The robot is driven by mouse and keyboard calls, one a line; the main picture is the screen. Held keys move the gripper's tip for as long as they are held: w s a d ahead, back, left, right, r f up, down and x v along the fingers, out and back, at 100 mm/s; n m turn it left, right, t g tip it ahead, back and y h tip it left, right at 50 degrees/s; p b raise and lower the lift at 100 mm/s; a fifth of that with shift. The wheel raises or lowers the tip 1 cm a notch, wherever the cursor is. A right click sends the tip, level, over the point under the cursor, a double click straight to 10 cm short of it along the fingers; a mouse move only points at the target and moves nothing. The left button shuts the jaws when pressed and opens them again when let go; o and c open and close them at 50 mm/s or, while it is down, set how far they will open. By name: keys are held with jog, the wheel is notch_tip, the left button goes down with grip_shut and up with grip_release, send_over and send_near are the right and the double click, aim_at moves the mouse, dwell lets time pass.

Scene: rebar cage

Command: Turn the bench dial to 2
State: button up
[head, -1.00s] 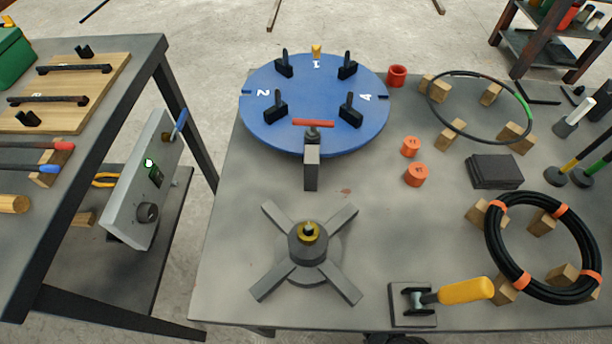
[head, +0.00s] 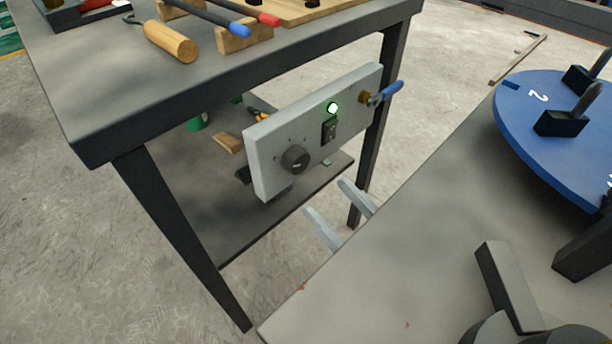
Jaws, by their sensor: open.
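The bench dial (head: 295,159) is a round dark knob on the lower left of a light grey panel (head: 262,150) fixed to the side of the left bench. Small marks surround the knob, too small to read, and I cannot tell which number it points to. My gripper (head: 325,196) shows as two pale grey fingers, open and empty, to the lower right of the panel. They point up and left, apart from the dial. The rest of my gripper is hidden behind the edge of the right table.
The panel also carries a lit green lamp (head: 333,107), a black switch (head: 329,132) and a blue-handled lever (head: 385,92). The left bench (head: 90,105) overhangs it, with a dark leg (head: 185,235) to its left. The right table (head: 400,285) bears a blue turntable (head: 530,135).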

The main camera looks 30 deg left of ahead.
aim_at(301, 168)
jog(key=x, duration=0.7)
jog(key=shift+f, duration=0.1)
jog(key=shift+c, duration=0.2)
grip_shut()
